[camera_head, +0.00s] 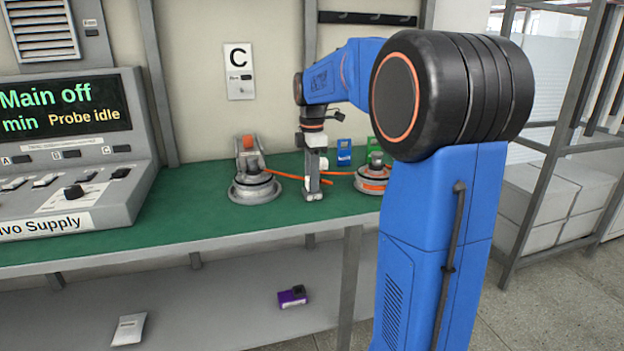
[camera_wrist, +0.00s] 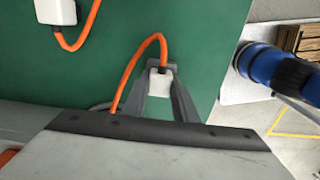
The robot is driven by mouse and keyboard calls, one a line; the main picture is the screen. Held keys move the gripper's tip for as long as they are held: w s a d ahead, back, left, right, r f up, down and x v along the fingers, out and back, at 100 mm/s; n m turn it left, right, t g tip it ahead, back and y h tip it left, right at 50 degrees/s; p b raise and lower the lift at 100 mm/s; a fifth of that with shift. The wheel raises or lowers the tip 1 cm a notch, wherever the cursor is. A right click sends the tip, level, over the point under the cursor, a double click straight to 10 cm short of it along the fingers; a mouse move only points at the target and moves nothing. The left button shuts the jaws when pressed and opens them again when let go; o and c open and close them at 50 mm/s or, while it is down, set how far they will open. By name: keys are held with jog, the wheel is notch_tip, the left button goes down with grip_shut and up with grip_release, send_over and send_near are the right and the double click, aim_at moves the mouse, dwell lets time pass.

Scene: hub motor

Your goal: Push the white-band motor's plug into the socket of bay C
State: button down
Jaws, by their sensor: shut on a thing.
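My gripper (camera_head: 313,192) points down, low over the green bench top. In the wrist view its fingers (camera_wrist: 161,86) are shut on a white plug (camera_wrist: 160,82) with an orange cable looping from it. One grey motor (camera_head: 254,187) is left of my gripper with an orange cable running toward it; another motor (camera_head: 371,180) with orange on it is to the right, partly behind my arm. I cannot tell which has the white band. A second white plug or connector (camera_wrist: 57,12) with orange cable shows at upper left in the wrist view. The bay C socket is not clearly visible.
The bay C sign (camera_head: 239,70) is on the wall behind the bench. A grey supply console (camera_head: 75,150) fills the left. Blue (camera_head: 344,152) and green small items stand behind the gripper. A purple box (camera_head: 292,297) lies on the lower shelf. The bench front (camera_head: 250,225) is clear.

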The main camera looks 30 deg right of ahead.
dwell(0.3)
jog(key=c, duration=1.3)
grip_release()
jog(key=shift+c, duration=0.2)
notch_tip(320, 180, up, 17)
jog(key=shift+r, duration=0.2)
jog(key=s+a+f+m+t, duration=0.1)
jog(key=s+a+f+m, duration=0.4)
jog(key=s+f, duration=0.4)
jog(key=s+a+f+m+t, duration=0.2)
jog(key=s+a+f+m, duration=0.3)
jog(key=s+f, duration=0.4)
jog(key=s+a+f+m+t, duration=0.1)
jog(key=s+a+f+m, duration=0.3)
jog(key=s+f, duration=0.5)
jog(key=s+a, duration=0.1)
jog(key=s, duration=0.2)
jog(key=shift+a+f+m+t, duration=0.25)
jog(key=shift+a+m+t, duration=0.15)
